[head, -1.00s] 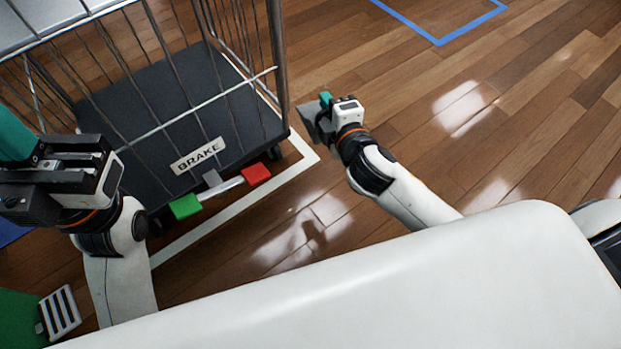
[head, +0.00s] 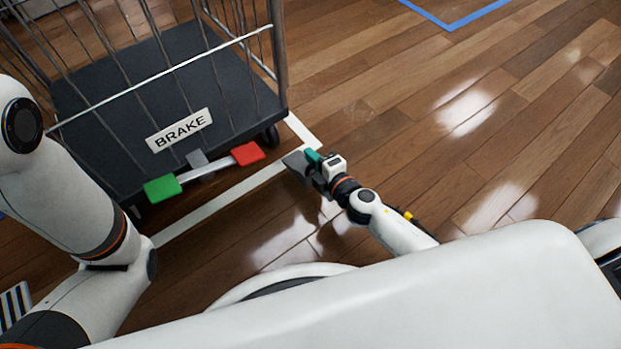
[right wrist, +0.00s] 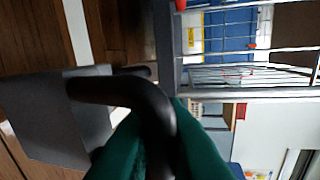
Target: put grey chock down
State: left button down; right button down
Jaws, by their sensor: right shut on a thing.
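The grey chock (head: 293,159) is a grey wedge. In the right wrist view the grey chock (right wrist: 38,120) shows at the left, with a dark curved handle. My right gripper (head: 313,160) has teal fingers, which also show in the right wrist view (right wrist: 150,150), and it is shut on the chock's handle. The chock is low by the corner of the white floor line; I cannot tell whether it touches the floor. My left arm shows at the left, but its gripper is outside the view.
A wire cage cart (head: 110,95) with a dark base stands at the left. Its brake bar has a green pedal (head: 163,188) and a red pedal (head: 248,153). A white line (head: 215,205) borders the cart. Wood floor to the right is clear up to a blue line (head: 480,14).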

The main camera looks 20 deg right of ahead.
aim_at(313, 173)
notch_tip(313, 173, down, 7)
jog(key=b, duration=0.5)
jog(key=shift+r, duration=0.15)
jog(key=c, duration=1.5)
grip_release()
jog(key=shift+v, duration=6)
